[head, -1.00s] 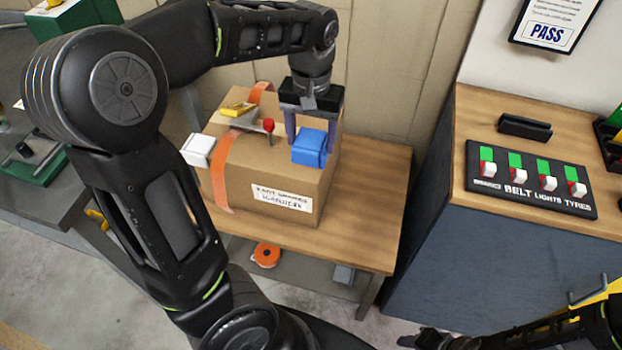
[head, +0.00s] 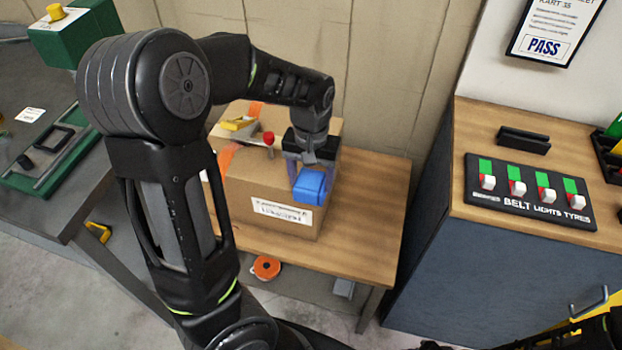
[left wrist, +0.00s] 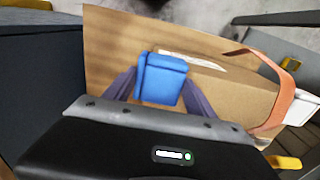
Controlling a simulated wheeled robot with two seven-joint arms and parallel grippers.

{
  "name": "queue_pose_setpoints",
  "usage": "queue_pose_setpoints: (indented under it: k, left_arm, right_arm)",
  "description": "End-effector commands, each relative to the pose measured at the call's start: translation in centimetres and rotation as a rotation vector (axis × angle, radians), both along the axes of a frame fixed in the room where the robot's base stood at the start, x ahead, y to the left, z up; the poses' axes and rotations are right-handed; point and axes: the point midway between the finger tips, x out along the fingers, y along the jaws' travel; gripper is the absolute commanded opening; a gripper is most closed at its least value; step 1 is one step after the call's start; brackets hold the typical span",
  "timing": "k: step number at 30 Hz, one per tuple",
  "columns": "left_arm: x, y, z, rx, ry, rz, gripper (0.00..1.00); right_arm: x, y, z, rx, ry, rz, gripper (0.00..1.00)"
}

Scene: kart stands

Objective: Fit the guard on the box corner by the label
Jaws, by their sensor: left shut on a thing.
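The cardboard box (head: 255,170) stands on a wooden bench, with a white printed label (head: 282,212) on its front face. My left gripper (head: 306,166) is shut on the blue corner guard (head: 309,188), at the box's front right top corner, just above the label's right end. In the left wrist view the guard (left wrist: 162,80) sits between the fingers at the box edge (left wrist: 225,98), close to the label (left wrist: 195,62). I cannot tell whether the guard is fully seated.
A yellow-and-red-knobbed tape dispenser (head: 243,127) and orange strap (head: 227,157) are on the box. The bench top (head: 370,190) is clear to the right. A cabinet with a switch panel (head: 530,190) stands further right. An orange roll (head: 266,267) lies on the lower shelf.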

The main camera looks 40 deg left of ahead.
Motion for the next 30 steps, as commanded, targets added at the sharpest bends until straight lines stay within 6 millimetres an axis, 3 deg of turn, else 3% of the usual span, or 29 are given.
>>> queue_pose_setpoints:
  k: [14, 15, 22, 30]
  left_arm:
    - [-0.01, 0.0, -1.26, -0.001, -0.001, 0.0, 0.27]
    - [0.0, -0.01, -1.1, -0.001, -0.001, 0.0, 0.68]
    - [0.0, 0.0, -1.08, -0.001, -0.001, 0.0, 0.86]
    - [0.0, -0.01, -0.95, -0.001, -0.001, 0.0, 0.86]
  right_arm:
    - [0.0, 0.0, -0.34, 0.0, 0.0, 0.0, 0.36]
    - [0.0, 0.0, -0.2, 0.0, 0.0, 0.0, 0.36]
    - [0.01, 0.0, -0.19, 0.0, 0.0, 0.0, 0.36]
    - [0.0, 0.0, -0.09, 0.0, 0.0, 0.0, 0.36]
